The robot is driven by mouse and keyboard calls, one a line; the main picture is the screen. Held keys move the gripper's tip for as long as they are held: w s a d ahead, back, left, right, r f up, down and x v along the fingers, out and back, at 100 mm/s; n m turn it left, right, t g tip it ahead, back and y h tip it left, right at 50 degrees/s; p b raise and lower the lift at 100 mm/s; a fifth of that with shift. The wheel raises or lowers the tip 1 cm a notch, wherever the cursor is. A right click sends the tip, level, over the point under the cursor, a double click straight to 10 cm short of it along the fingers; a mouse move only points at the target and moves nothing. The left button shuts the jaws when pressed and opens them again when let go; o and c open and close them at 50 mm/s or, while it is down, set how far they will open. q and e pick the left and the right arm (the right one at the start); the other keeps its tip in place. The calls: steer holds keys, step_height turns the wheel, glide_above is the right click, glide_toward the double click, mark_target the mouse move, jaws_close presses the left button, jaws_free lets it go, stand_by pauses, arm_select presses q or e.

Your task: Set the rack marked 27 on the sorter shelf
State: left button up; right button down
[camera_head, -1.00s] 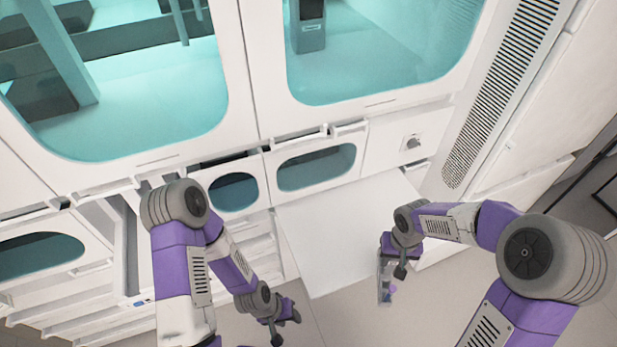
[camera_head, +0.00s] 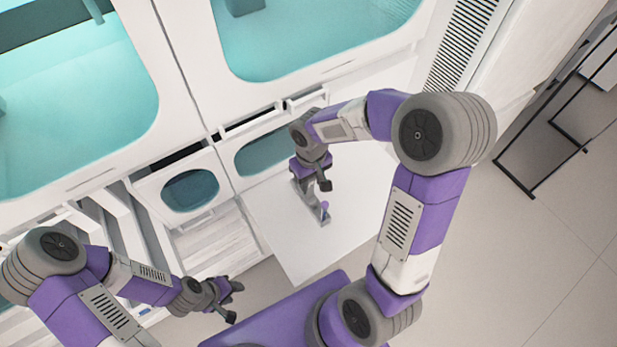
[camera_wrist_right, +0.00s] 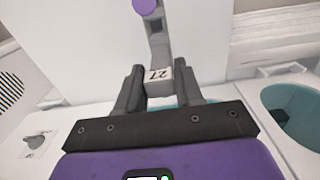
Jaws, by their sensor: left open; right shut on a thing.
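The rack marked 27 (camera_wrist_right: 158,74) is a narrow grey holder with a white label, seen in the right wrist view. A purple-topped piece (camera_wrist_right: 146,5) shows at its far end. My right gripper (camera_wrist_right: 160,92) is shut on the rack's labelled end. In the head view the rack (camera_head: 323,217) appears over the flat white shelf (camera_head: 280,243) that juts from the machine. I cannot tell whether it touches the shelf; the gripper (camera_head: 312,183) partly hides it. My left gripper (camera_head: 228,298) is open and empty, left of and in front of the shelf.
The white machine has windowed doors (camera_head: 190,188) beside the shelf and large teal windows above. Open slatted compartments (camera_head: 212,240) lie left of the shelf. A black metal frame (camera_head: 535,190) stands on the floor at right. Much of the shelf surface is bare.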

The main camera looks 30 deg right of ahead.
steer(key=shift+s+d+r, duration=0.15)
steer(key=shift+d, duration=0.05)
steer(key=b, duration=0.4)
glide_above(312, 198)
steer(key=shift+f, duration=2.5)
steer(key=shift+f+b, duration=0.55)
steer(key=shift+b, duration=0.05)
steer(key=shift+f, duration=0.25)
steer(key=c, duration=0.7)
jaws_free()
steer(key=shift+o, duration=0.2)
steer(key=shift+r, duration=0.1)
